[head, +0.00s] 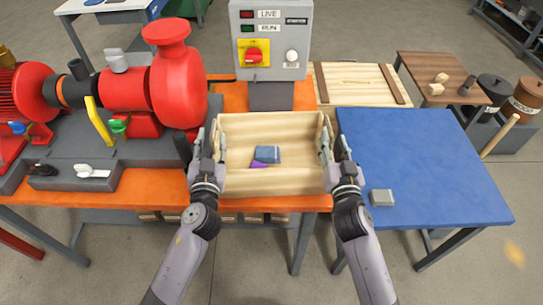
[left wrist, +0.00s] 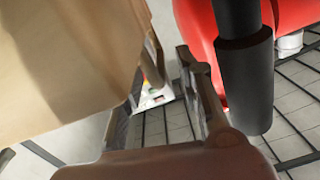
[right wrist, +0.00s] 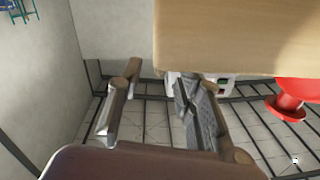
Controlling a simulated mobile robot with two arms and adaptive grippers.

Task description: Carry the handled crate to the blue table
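The handled crate (head: 270,183) is a pale open wooden box on the orange bench, in front of the grey control box. A blue block (head: 267,154) and a purple piece (head: 258,166) lie inside it. My left gripper (head: 208,143) is at its left end and my right gripper (head: 334,143) at its right end. The wrist views show both pairs of fingers apart, with floor visible between them, beside the crate's wooden wall (left wrist: 50,70), (right wrist: 240,40). I see no handle clearly between the fingers. The blue table (head: 420,165) stands right of the crate.
A grey block (head: 381,197) lies near the blue table's front left; the rest of its top is clear. A red pump (head: 150,85) is left of the crate. The control box (head: 268,40) and a wooden pallet-like board (head: 355,75) are behind. A brown table (head: 440,70) stands further back.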

